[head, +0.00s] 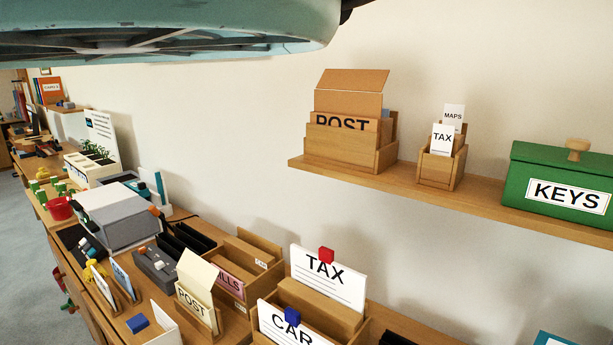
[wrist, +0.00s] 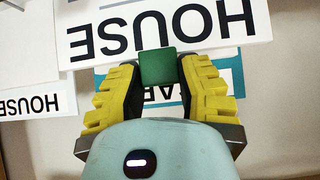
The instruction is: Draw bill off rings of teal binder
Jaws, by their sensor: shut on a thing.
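In the wrist view my gripper (wrist: 159,75) has its two yellow fingers shut on a green block (wrist: 158,66). The block sits at the edge of a white sheet (wrist: 225,32) that reads HOUSE upside down. Behind the fingers is a teal-bordered panel (wrist: 238,75), its lettering mostly hidden; I cannot tell whether it is the teal binder. No rings show clearly. My gripper does not show in the head view. At that view's lower right edge, part of a teal thing (head: 545,339) is cut off.
Another white HOUSE label (wrist: 30,104) lies left in the wrist view. In the head view, a wall shelf holds a POST box (head: 345,145), a small TAX holder (head: 437,170) and a green KEYS box (head: 545,190). The desk below is crowded with card holders and a grey machine (head: 118,215).

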